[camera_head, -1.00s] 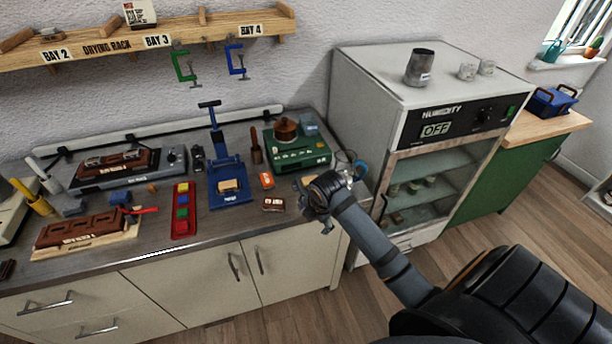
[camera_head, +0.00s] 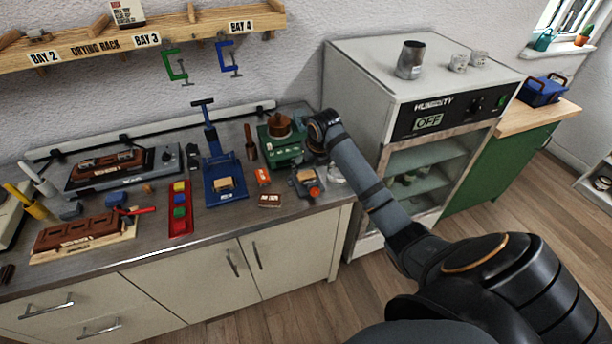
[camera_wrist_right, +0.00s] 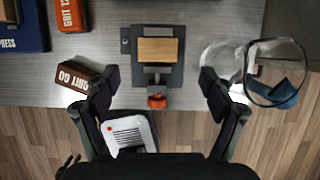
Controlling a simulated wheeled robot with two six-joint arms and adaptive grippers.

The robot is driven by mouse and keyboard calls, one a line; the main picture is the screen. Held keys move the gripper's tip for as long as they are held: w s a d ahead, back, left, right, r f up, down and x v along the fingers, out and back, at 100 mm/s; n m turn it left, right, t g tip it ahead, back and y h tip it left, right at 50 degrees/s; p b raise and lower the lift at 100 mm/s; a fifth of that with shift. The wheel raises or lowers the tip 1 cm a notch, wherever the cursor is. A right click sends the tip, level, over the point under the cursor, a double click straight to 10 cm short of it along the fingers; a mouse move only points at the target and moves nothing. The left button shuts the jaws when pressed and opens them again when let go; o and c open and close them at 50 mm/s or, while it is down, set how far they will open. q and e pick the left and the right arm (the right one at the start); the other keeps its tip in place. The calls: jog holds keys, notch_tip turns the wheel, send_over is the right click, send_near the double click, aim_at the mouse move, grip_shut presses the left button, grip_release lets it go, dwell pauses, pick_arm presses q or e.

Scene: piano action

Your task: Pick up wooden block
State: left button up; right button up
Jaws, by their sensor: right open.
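A light wooden block (camera_wrist_right: 158,50) sits on a dark fixture (camera_wrist_right: 140,70) with an orange-red knob in the right wrist view. In the head view this block (camera_head: 304,175) is at the right part of the counter. My right gripper (camera_wrist_right: 160,82) is open and empty, its fingers spread wider than the block, which lies ahead of the fingertips. In the head view the right gripper (camera_head: 318,138) is above the counter's right end, its fingers hard to make out. Another wooden block (camera_head: 223,184) sits in the blue press. My left gripper is not in view.
A brown grit block (camera_wrist_right: 77,76) lies left of the fixture, with an orange grit block (camera_wrist_right: 70,14) beyond. Clear glassware (camera_wrist_right: 222,60) and a round loop stand to the right. The humidity cabinet (camera_head: 365,85) rises right of the counter.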

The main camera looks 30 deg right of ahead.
aim_at(307, 176)
jog(key=shift+w+f, duration=0.3)
jog(key=shift+f, duration=0.3)
jog(key=p+x, duration=0.1)
jog(key=x, duration=0.4)
jog(key=shift+a+f+p, duration=0.1)
jog(key=shift+f+p, duration=0.05)
jog(key=shift+p, duration=0.2)
jog(key=shift+s, duration=0.1)
jog(key=c, duration=1)
